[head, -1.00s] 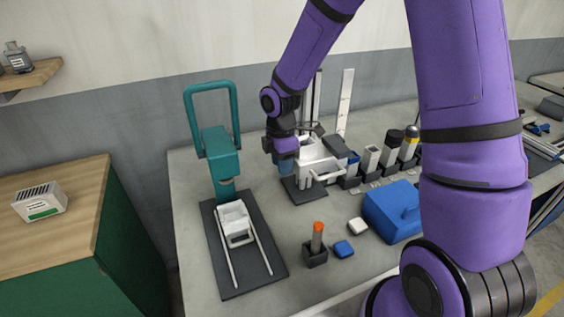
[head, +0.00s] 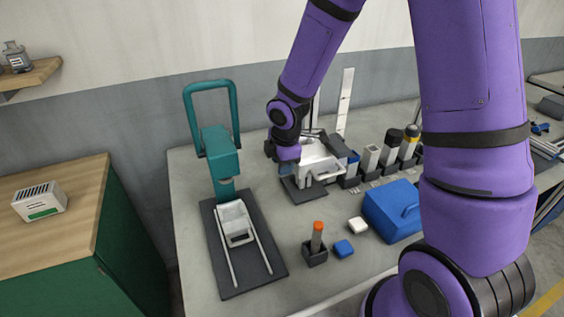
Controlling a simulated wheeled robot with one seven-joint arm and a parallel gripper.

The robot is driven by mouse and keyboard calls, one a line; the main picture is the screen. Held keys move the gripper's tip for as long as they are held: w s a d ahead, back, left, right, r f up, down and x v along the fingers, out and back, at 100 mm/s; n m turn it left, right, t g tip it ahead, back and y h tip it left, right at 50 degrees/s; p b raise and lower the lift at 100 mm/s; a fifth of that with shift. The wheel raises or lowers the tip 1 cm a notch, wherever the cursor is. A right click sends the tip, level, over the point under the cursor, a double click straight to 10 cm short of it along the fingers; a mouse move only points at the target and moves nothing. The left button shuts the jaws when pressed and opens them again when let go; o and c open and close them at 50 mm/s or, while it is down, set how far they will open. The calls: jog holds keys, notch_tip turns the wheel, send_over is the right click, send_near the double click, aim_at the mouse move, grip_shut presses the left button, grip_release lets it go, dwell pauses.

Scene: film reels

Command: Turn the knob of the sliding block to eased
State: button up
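A pale grey-white block (head: 322,165) sits at the foot of an upright post on a dark base plate (head: 304,193), at the back middle of the grey bench. I take it for the sliding block. My gripper (head: 286,169) is at the left side of this block, under the purple wrist. The wrist covers part of the block and the post. I cannot make out the knob or its markings. The fingertips are too small and hidden to show whether they are open or shut, or whether they touch anything.
A teal press (head: 218,150) stands left on a dark plate. Several dark-capped containers (head: 391,145) stand right. A pale upright strip (head: 346,100) rises behind.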

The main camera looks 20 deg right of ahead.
jog(key=o, duration=0.9)
jog(key=r, duration=0.3)
jog(key=s+r, duration=0.1)
jog(key=r, duration=0.3)
jog(key=s+r, duration=0.1)
jog(key=r, duration=0.2)
jog(key=shift+r, duration=0.35)
jog(key=shift+s+r, duration=0.1)
jog(key=s+d+r+m+t, duration=0.1)
jog(key=s+d+r+m, duration=0.1)
jog(key=s+r+m, duration=0.3)
jog(key=s+d+r+m+t, duration=0.1)
jog(key=s+d+r+m, duration=0.1)
jog(key=s+r+m, duration=0.4)
jog(key=s+d+r+m+t, duration=0.1)
jog(key=s+d+r+m, duration=0.1)
jog(key=s+r+m, duration=0.4)
jog(key=shift+s+d+r+m, duration=0.15)
jog(key=shift+s+m, duration=0.1)
jog(key=shift+s, duration=1.15)
jog(key=shift+s+d+m, duration=0.15)
jog(key=shift+s+m, duration=0.1)
jog(key=shift+s, duration=1.1)
